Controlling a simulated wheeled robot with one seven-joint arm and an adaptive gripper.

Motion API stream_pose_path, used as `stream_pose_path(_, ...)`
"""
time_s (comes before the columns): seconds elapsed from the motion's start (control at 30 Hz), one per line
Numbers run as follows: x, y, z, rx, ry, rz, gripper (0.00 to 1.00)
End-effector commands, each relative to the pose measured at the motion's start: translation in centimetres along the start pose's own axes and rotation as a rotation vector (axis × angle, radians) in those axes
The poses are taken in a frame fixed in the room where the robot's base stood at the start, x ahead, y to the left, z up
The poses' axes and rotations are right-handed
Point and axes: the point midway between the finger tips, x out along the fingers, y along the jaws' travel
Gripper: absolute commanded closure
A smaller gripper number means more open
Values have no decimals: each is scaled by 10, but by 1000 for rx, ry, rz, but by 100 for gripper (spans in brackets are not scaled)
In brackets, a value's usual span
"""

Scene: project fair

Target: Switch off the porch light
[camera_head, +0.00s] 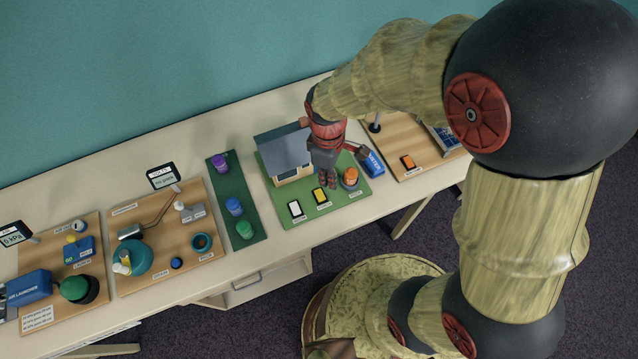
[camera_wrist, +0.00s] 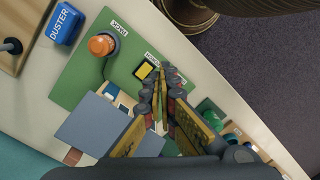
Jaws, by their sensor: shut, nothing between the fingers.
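The model house (camera_head: 284,147) with a grey roof stands on a green board (camera_head: 350,200). Along the board's front are a white switch (camera_head: 296,209), a yellow switch (camera_head: 320,196) and a round orange control (camera_head: 351,174) on a dark base. Their small labels are too blurred to read surely, and I cannot make out the porch light. My gripper (camera_head: 330,185) is shut and empty, pointing down over the board. In the wrist view its fingertips (camera_wrist: 166,72) appear just beside the yellow switch (camera_wrist: 145,69); contact cannot be told. The orange control (camera_wrist: 102,44) is clear there; the fingers hide the white switch.
A blue duster (camera_head: 372,163) lies right of the house, near a wooden board (camera_head: 400,140) with an orange switch. Left is a dark green strip (camera_head: 225,175) with purple, blue and green pieces, then more wooden exhibit boards (camera_head: 200,246). The table's front edge is clear.

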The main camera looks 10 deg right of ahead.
Motion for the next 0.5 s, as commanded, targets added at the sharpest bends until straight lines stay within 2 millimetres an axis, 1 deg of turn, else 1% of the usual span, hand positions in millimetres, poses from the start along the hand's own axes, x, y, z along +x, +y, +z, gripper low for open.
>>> stream_pose_path(0.1,18,10,-15,-217,-2,-1,100)
stream_pose_path(0.17,22,17,-22,-323,9,13,100)
stream_pose_path(0.3,17,32,-38,-540,35,60,100)
stream_pose_path(0.4,15,36,-42,-657,41,79,100)
stream_pose_path(0.5,15,37,-43,-736,41,89,100)
